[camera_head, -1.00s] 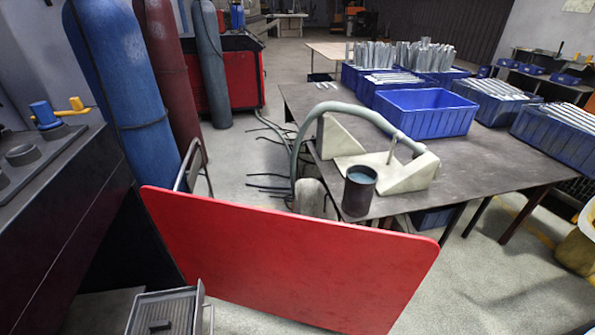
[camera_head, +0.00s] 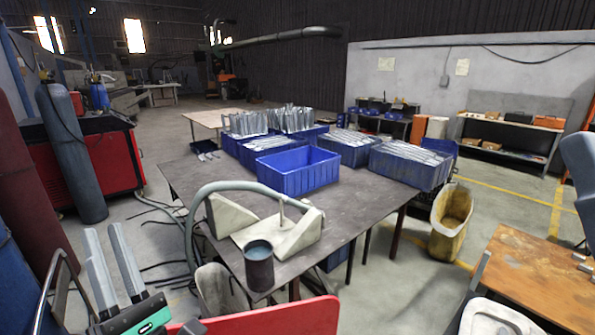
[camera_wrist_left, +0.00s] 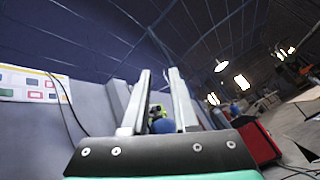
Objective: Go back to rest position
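My left gripper (camera_head: 103,232) is in the lower left of the head view, with its two pale grey fingers pointing up. The fingers stand apart and nothing is between them. In the left wrist view the same fingers (camera_wrist_left: 159,73) rise from the dark gripper body, with a gap between them. The gripper is left of the dark work table (camera_head: 345,213) and clear of it.
On the table are an empty blue bin (camera_head: 298,173), bins of metal brackets, a white fixture (camera_head: 282,232) and a dark cup (camera_head: 259,270). A red panel (camera_head: 290,318) is at the bottom. A yellow container (camera_head: 450,220) stands to the right.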

